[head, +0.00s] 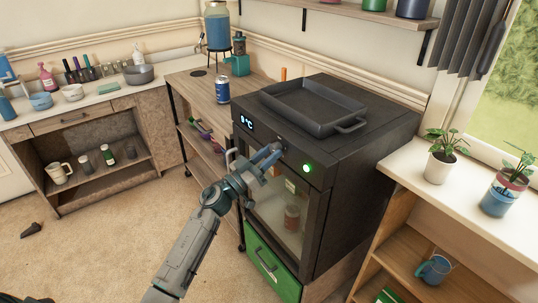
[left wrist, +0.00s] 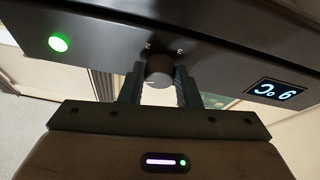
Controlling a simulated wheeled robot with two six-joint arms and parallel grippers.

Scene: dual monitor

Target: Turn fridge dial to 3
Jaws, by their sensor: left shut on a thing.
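The black fridge (head: 350,155) stands right of centre in the head view, with a glass door and a lit display (head: 247,123). The dial (left wrist: 158,70) is a small dark round knob on the fridge's front panel; in the head view it is mostly hidden by my gripper. My left gripper (head: 274,154) is at the panel, shut on the dial with a finger on each side, as the left wrist view shows (left wrist: 158,82). The upside-down display (left wrist: 277,90) seems to read 9 °C. My right gripper is not in view.
A green light (head: 306,168) glows on the panel beside the dial. A dark tray (head: 313,105) lies on the fridge top. A green drawer (head: 272,268) is below the door. A wooden table with a blue can (head: 223,90) stands left; a shelf with plants (head: 440,160) stands right.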

